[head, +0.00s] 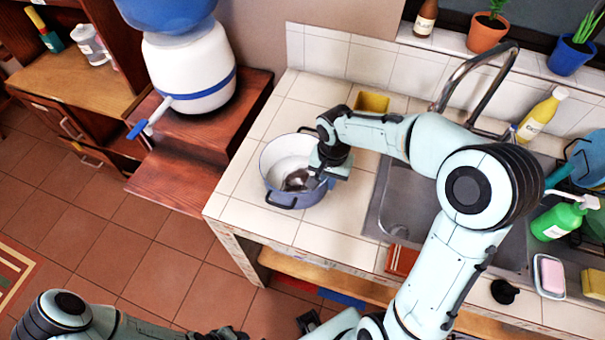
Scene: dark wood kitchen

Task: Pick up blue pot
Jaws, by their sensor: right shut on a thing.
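The blue pot (277,187) stands on the tiled counter near its left front corner. It has a pale inside, a dark front handle and a grey metal object (296,180) inside, partly hidden. My right gripper (318,182) is at the pot's right rim, pointing down and shut on the pot. The wrist hides that side of the rim and the exact grip. I cannot make out a gap between the pot's base and the counter. My left arm lies low at the bottom left. A dark part at the bottom may be its gripper, but its jaws are unclear.
A sink (400,205) with a tall faucet (470,75) lies right of the pot. A water dispenser (190,70) stands left on a wooden stand. Counter tiles in front of and behind the pot are clear.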

